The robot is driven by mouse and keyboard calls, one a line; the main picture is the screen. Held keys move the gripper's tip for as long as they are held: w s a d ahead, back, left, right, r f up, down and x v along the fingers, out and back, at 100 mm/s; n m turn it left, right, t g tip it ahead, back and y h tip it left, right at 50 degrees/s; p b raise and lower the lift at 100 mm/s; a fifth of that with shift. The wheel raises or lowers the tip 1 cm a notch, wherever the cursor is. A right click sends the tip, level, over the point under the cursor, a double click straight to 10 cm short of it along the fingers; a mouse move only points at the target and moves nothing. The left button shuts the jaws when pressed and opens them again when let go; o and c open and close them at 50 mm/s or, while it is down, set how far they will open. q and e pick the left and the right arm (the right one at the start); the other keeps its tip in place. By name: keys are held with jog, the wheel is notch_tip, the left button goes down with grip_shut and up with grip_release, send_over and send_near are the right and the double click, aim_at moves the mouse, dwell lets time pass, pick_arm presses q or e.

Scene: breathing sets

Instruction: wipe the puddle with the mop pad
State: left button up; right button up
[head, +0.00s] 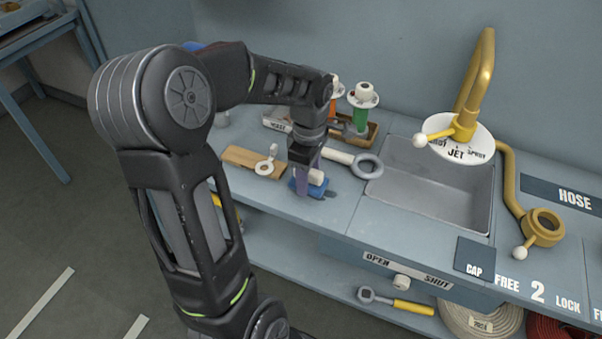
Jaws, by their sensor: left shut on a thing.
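My left gripper (307,180) points down over the grey-blue counter, left of the sink. My right gripper is not in view.
A wooden board (242,157) with a white ringed piece lies left of the pad. A brass spout (477,75) rises behind the sink.

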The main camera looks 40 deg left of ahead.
aim_at(323, 185)
pick_arm(q)
jog(key=shift+d, duration=0.2)
jog(key=shift+w+d+f+b, duration=0.1)
jog(key=shift+w+d+b, duration=0.15)
jog(key=shift+d, duration=0.55)
jog(key=shift+w+d+f+b, duration=0.15)
jog(key=shift+w+d, duration=0.2)
jog(key=shift+d, duration=0.4)
jog(key=shift+w+d+f+b, duration=0.1)
jog(key=shift+w+d+b, duration=0.15)
jog(key=shift+d, duration=0.55)
jog(key=shift+w+d+b, duration=0.2)
jog(key=shift+w+d, duration=0.05)
jog(key=shift+d, duration=0.7)
jog(key=shift+s+d, duration=0.1)
jog(key=shift+s, duration=0.2)
